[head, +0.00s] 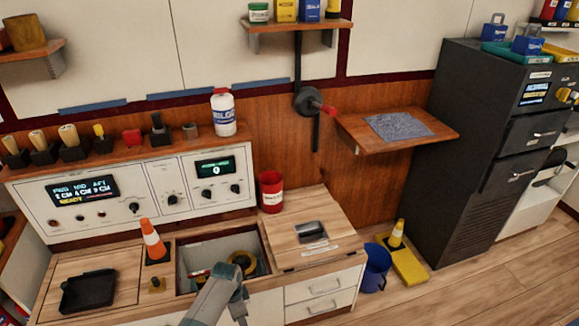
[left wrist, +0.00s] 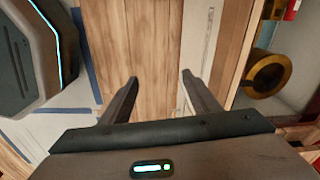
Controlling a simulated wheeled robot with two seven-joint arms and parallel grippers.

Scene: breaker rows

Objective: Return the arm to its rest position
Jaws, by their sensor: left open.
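My left gripper (left wrist: 159,77) shows in the left wrist view with its two dark fingers apart. Nothing is between them. Behind the fingers is a plain light-brown wooden surface. In the head view one grey arm link of mine reaches up from the bottom edge over the front of the open bin (head: 183,267). The fingers of that arm cannot be made out there. My right gripper is not in view.
The bin holds a yellow roll (head: 242,262), also in the left wrist view (left wrist: 268,75). An orange cone (head: 152,240) and a black tray (head: 88,291) are left of it. A red can (head: 270,191) stands behind. A side shelf (head: 440,127) juts out right.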

